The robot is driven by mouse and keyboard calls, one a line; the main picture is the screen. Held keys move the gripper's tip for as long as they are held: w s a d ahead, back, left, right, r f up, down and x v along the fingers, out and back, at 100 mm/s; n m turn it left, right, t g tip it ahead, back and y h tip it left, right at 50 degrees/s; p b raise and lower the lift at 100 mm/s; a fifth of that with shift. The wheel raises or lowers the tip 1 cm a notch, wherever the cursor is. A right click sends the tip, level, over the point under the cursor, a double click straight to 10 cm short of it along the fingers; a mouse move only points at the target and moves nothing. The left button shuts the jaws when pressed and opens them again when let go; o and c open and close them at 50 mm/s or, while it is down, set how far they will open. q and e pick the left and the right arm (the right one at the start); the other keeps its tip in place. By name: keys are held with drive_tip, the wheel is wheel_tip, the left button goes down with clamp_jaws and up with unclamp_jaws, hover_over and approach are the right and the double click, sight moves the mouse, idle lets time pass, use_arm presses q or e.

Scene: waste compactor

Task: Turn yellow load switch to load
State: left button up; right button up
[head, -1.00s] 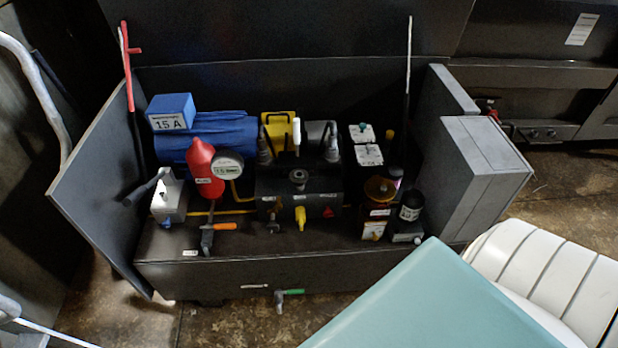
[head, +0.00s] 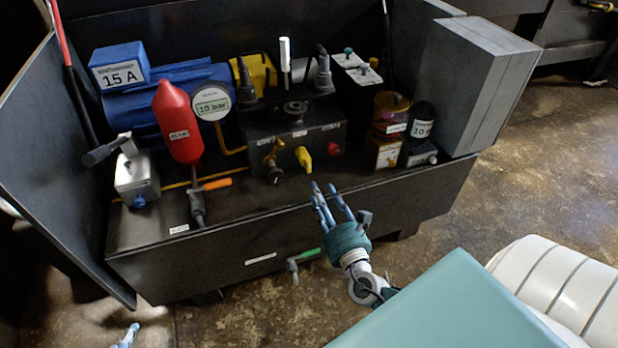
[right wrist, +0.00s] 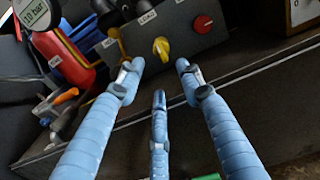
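The yellow load switch (head: 303,157) is a small knob on the front of the dark valve block (head: 320,142). In the right wrist view the yellow switch (right wrist: 161,48) shows beyond my fingertips, with a label reading LOAD up and left of it. My right gripper (head: 325,192) is in front of and below the switch, apart from it, with its fingers spread and empty. In the right wrist view the right gripper's fingers (right wrist: 158,85) are open, with nothing between them. Blue fingertips of my left gripper (head: 128,335) show at the bottom left edge; their opening is unclear.
A red knob (head: 333,148) is right of the switch and a brass valve (head: 272,155) left of it. A red cylinder (head: 178,125), a gauge (head: 212,103) and an orange-handled valve (head: 215,184) stand further left. A green-handled valve (head: 305,255) hangs on the cabinet front.

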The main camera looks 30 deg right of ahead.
sight(308, 169)
drive_tip(key=x, duration=0.8)
drive_tip(key=shift+w+d, duration=0.1)
drive_tip(key=shift+w, duration=0.3)
use_arm(q)
drive_tip(key=shift+w+d+r+t+h+b, duration=0.15)
drive_tip(key=shift+w+d+r+t, duration=0.15)
drive_tip(key=shift+w+r+t, duration=0.4)
drive_tip(key=shift+w+d+r+t+h+b, duration=0.15)
drive_tip(key=shift+w+d+r+t, duration=0.2)
drive_tip(key=shift+w+r, duration=0.55)
use_arm(e)
drive_tip(key=shift+w+d, duration=0.15)
drive_tip(key=shift+w, duration=0.45)
use_arm(q)
drive_tip(key=shift+a, duration=0.1)
drive_tip(key=shift+f, duration=0.1)
use_arm(e)
clamp_jaws()
